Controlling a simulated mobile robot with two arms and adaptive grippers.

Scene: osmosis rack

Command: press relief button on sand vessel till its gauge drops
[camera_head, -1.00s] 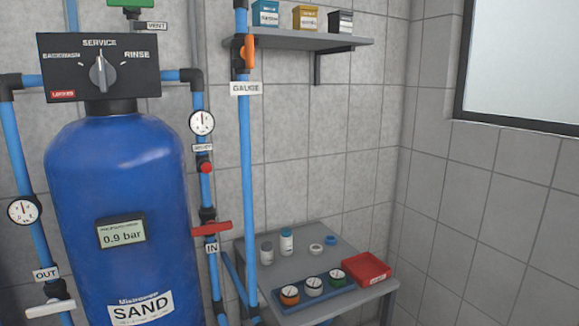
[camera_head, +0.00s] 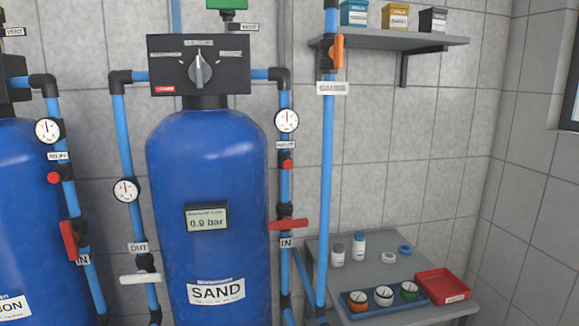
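The blue sand vessel (camera_head: 207,170) stands upright near the middle of the head view, with a SAND label and a display (camera_head: 207,218) reading 0.9 bar. On the inlet pipe to its right sits a red relief button (camera_head: 288,164) below a small label. A round white gauge (camera_head: 287,120) is just above that button. A red valve handle (camera_head: 288,224) is lower on the same pipe, by the IN label. Another gauge (camera_head: 126,190) is on the OUT pipe at the left. Neither of my grippers is in view.
A second blue vessel (camera_head: 30,220) at left has its own red button (camera_head: 54,178) and gauge (camera_head: 48,130). A grey side table (camera_head: 330,285) at lower right holds bottles, a blue tray of round gauges and a red tray (camera_head: 444,285). A wall shelf (camera_head: 400,40) holds small boxes.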

